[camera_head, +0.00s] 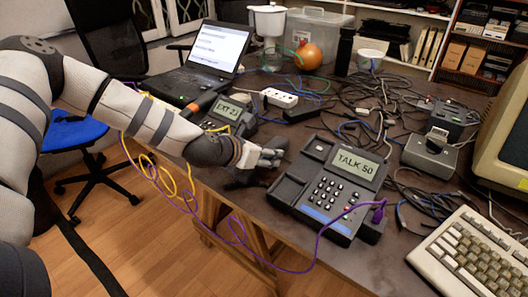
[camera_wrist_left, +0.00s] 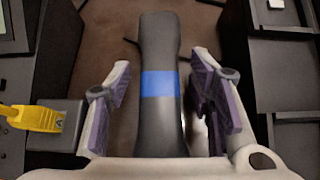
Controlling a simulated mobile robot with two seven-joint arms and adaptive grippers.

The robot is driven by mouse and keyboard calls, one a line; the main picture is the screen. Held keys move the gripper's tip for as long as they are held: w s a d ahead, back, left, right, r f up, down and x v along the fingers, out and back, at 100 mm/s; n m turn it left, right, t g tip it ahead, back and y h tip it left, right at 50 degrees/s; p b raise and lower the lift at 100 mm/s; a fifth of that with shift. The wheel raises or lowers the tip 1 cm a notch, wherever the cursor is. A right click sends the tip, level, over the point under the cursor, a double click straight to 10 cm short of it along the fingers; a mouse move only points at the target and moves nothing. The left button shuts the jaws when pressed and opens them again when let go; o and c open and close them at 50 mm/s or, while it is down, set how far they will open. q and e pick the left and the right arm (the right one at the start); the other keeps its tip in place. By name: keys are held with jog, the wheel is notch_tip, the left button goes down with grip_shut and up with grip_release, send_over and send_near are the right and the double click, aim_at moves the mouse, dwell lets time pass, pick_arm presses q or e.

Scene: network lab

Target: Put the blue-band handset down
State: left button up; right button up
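The blue-band handset (camera_wrist_left: 160,85) is dark grey with a blue stripe. In the left wrist view it runs lengthwise between my left gripper's fingers (camera_wrist_left: 165,105). The fingers stand apart, with a narrow gap on each side of the handset. In the head view my left gripper (camera_head: 268,156) is beside the TALK 50 phone (camera_head: 330,190), near the table's front edge. A dark part of the handset (camera_head: 242,180) shows beneath it, mostly hidden. Whether it rests fully on the table I cannot tell. The TALK 50 phone has a blue strip and an empty left side. My right gripper is out of view.
The EXT 23 phone (camera_head: 228,112) stands to the left, with a yellow plug (camera_wrist_left: 32,118) in the wrist view. A purple cable (camera_head: 318,245) hangs past the table edge. A keyboard (camera_head: 475,255), grey box (camera_head: 430,155) and tangled cables (camera_head: 380,100) crowd the right.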

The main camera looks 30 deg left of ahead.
pick_arm(q)
jog(key=shift+r, duration=0.15)
jog(key=v, duration=0.2)
jog(key=r+p+v, duration=0.1)
jog(key=v, duration=0.1)
jog(key=w+p+v, duration=0.1)
jog(key=v, duration=0.1)
jog(key=shift+s+r, duration=0.4)
jog(key=s, duration=0.1)
jog(key=s+r, duration=0.1)
jog(key=s, duration=0.2)
jog(key=shift+a+r+p, duration=0.25)
jog(key=shift+a+p, duration=0.05)
jog(key=shift+p, duration=0.1)
jog(key=shift+s+d+r, duration=0.1)
jog(key=shift+s+r, duration=0.05)
jog(key=shift+s, duration=0.4)
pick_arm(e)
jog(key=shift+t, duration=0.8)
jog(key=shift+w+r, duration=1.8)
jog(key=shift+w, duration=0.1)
